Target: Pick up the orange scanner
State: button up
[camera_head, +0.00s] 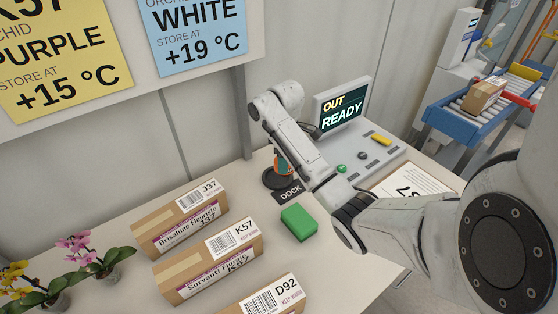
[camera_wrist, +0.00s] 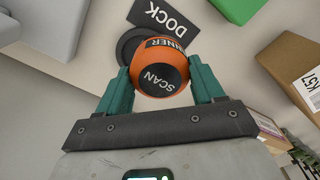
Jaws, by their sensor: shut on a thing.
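The orange scanner (camera_wrist: 145,83) sits between the two green fingers of my gripper (camera_wrist: 160,85) in the wrist view, with its dark SCAN face toward the camera. My gripper is shut on it. In the head view a small part of the orange scanner (camera_head: 281,165) shows by the dark round dock base (camera_head: 279,182), and my arm hides much of my gripper there. The dock base also shows just behind the scanner in the wrist view (camera_wrist: 127,47). I cannot tell whether the scanner touches the dock.
Boxes J37 (camera_head: 180,222), K57 (camera_head: 208,262) and D92 (camera_head: 262,300) lie left of the dock. A green block (camera_head: 299,222) lies near it. A console with a READY screen (camera_head: 341,108) stands at the back right. Potted orchids (camera_head: 85,256) stand at the front left.

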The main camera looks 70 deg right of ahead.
jog(key=s+a+r+p, duration=0.4)
jog(key=s+a+p, duration=0.1)
jog(key=s+p, duration=0.2)
jog(key=shift+a+r+p, duration=0.35)
jog(key=shift+a+p, duration=0.05)
